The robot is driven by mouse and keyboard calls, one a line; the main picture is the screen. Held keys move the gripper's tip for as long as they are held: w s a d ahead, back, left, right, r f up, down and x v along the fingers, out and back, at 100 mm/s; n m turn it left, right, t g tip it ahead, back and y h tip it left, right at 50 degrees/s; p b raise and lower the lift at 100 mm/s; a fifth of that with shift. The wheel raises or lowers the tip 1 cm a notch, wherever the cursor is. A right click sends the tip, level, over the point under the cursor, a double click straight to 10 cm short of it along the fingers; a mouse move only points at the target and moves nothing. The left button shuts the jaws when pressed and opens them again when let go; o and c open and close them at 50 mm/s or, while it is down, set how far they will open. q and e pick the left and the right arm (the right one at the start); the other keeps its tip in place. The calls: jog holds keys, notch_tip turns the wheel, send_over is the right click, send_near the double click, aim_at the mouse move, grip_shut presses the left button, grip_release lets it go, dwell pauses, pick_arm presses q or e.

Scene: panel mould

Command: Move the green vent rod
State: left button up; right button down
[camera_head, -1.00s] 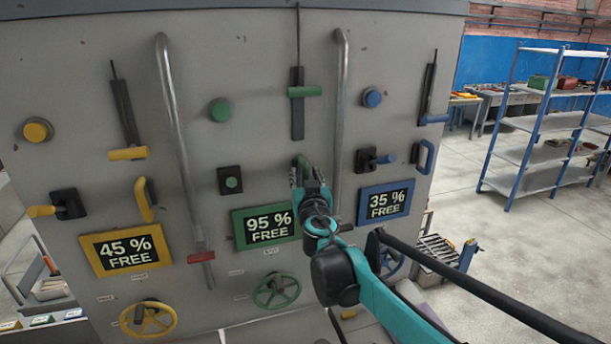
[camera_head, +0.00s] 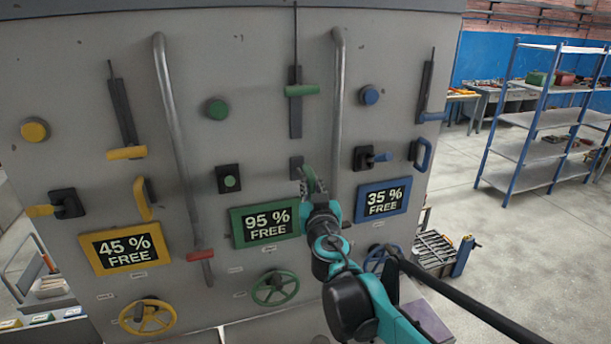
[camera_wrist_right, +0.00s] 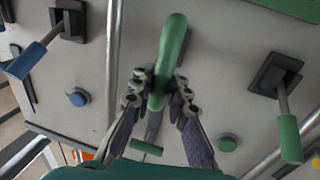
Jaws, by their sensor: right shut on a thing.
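A green crossbar (camera_head: 302,90) sits on a dark upright strip with a thin rod above it, high on the panel; this looks like the vent rod. It also shows in the wrist view (camera_wrist_right: 147,148), beyond my fingers. My right gripper (camera_head: 308,184) is below it, at the panel, shut on a separate green bar handle. In the wrist view this handle (camera_wrist_right: 168,62) passes between the two fingers of the gripper (camera_wrist_right: 160,92). The gripper partly hides the handle in the head view. My left gripper is not in view.
The panel (camera_head: 255,55) carries yellow, green and blue controls. Grey upright pipes (camera_head: 338,110) stand close to my right gripper. A green-framed sign (camera_head: 265,224) is just left of my arm. Open floor and a blue shelf (camera_head: 540,122) lie to the right.

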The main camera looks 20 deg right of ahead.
jog(key=shift+s, duration=0.45)
jog(key=c, duration=1.4)
grip_release()
jog(key=shift+c, duration=0.2)
jog(key=shift+s, duration=0.2)
jog(key=shift+s, duration=0.2)
jog(key=s+a, duration=0.2)
jog(key=s, duration=0.9)
jog(key=shift+s, duration=0.25)
